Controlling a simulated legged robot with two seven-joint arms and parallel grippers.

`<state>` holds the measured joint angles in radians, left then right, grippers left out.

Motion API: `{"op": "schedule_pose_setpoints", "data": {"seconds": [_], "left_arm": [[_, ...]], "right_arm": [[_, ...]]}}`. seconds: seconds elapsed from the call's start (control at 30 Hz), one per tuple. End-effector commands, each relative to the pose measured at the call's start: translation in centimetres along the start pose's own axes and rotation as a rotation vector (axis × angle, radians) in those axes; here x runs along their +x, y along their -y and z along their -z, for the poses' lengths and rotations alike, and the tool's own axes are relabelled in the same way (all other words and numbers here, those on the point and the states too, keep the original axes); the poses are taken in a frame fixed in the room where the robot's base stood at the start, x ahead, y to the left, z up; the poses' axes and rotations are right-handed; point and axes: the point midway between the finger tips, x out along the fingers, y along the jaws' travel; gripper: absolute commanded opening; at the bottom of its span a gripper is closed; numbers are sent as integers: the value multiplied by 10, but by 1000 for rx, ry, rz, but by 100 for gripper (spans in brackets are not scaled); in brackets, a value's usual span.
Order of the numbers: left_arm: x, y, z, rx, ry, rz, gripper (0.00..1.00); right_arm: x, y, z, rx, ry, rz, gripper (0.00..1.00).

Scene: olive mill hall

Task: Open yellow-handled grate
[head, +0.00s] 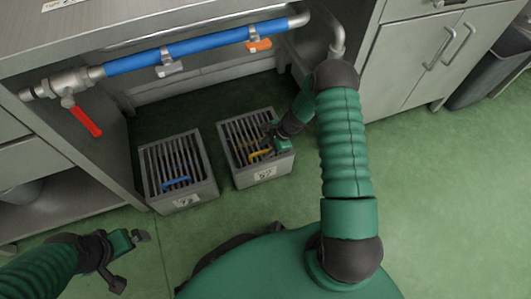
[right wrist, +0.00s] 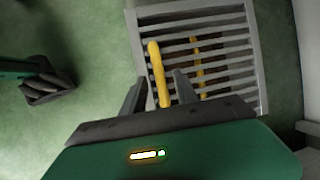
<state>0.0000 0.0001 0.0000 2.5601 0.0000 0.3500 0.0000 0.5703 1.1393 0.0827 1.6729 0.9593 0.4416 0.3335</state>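The yellow-handled grate (head: 237,130) lies flat on top of a grey box on the floor. Its yellow handle (head: 260,153) is near the front edge and also shows in the right wrist view (right wrist: 157,75). My right gripper (head: 267,142) is over this grate. In the right wrist view its two fingers (right wrist: 158,88) stand apart on either side of the handle, with a gap on both sides. My left gripper (head: 138,240) is low at the left, away from both boxes; its finger opening is unclear.
A second grate with a blue handle (head: 176,183) stands just left. Cabinets stand at right. Green floor in front is clear.

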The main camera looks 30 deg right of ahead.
Motion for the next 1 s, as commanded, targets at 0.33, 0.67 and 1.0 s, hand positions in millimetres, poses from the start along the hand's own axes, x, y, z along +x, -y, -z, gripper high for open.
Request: {"op": "schedule_pose_setpoints", "data": {"seconds": [0.33, 0.67, 1.0], "left_arm": [[3, 0, 0, 0, 0, 0, 100], [3, 0, -1, 0, 0, 0, 100], [3, 0, -1, 0, 0, 0, 100]], "right_arm": [[6, 0, 0, -1, 0, 0, 35], [6, 0, 0, -1, 0, 0, 0], [6, 0, 0, -1, 0, 0, 0]]}}
